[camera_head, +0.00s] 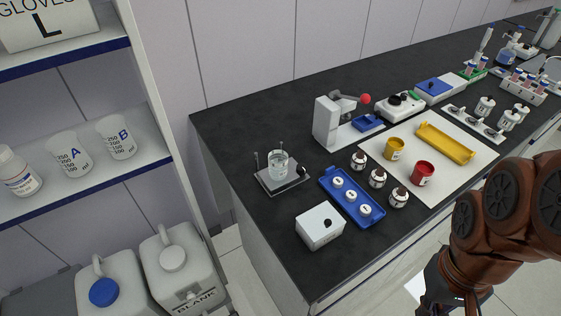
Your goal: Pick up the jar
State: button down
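Several jar-like things stand on the black bench, and I cannot tell which one is meant. A yellow pot (394,149) and a red pot (422,173) stand on a white mat. Several small jars with dark tops, one of them this jar (398,197), stand beside the blue tray. Small white-lidded jars (351,196) sit in the blue tray (374,221). My gripper (437,297) is low at the right, in front of the bench, apart from all of these. It is dark and partly cut off by the lower edge, so its fingers do not show clearly.
A beaker (278,165) stands on a plate with posts. A white press-like device (327,123) is behind. Shelves with beakers (69,156) and canisters (181,276) are at left.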

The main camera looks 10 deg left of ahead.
aim_at(393, 149)
jog(key=u, duration=3.85)
jog(key=k, duration=1.55)
jog(key=z, duration=1.75)
jog(key=i, duration=0.3)
jog(key=z, duration=0.1)
